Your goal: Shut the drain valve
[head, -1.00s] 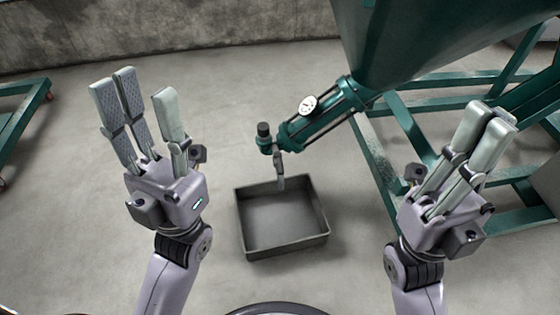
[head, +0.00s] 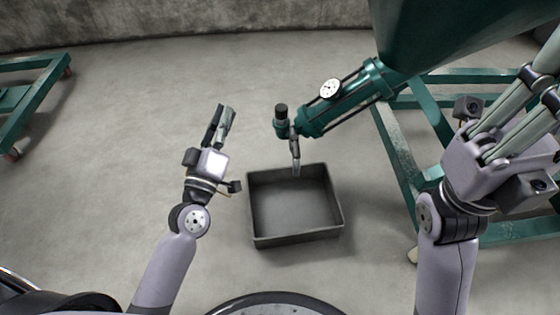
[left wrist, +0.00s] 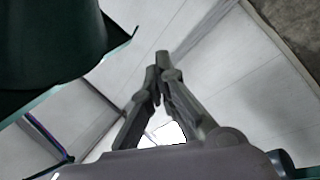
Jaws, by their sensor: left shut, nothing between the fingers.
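The drain valve (head: 284,124) is at the lower end of a green cylinder that slopes down from the hopper. It has a dark cap on top, and a grey lever (head: 295,152) hangs from it above the tray. My left gripper (head: 223,112) is to the left of the valve, apart from it. Its fingers are together and empty. They also meet at the tips in the left wrist view (left wrist: 162,60). My right gripper (head: 545,75) is at the right edge; its fingertips are partly cut off, so its opening is unclear.
A grey metal tray (head: 257,214) lies on the floor below the valve. The green hopper (head: 450,30) and its frame (head: 400,150) fill the right side. A green wheeled cart (head: 40,85) stands at far left. The floor between cart and tray is clear.

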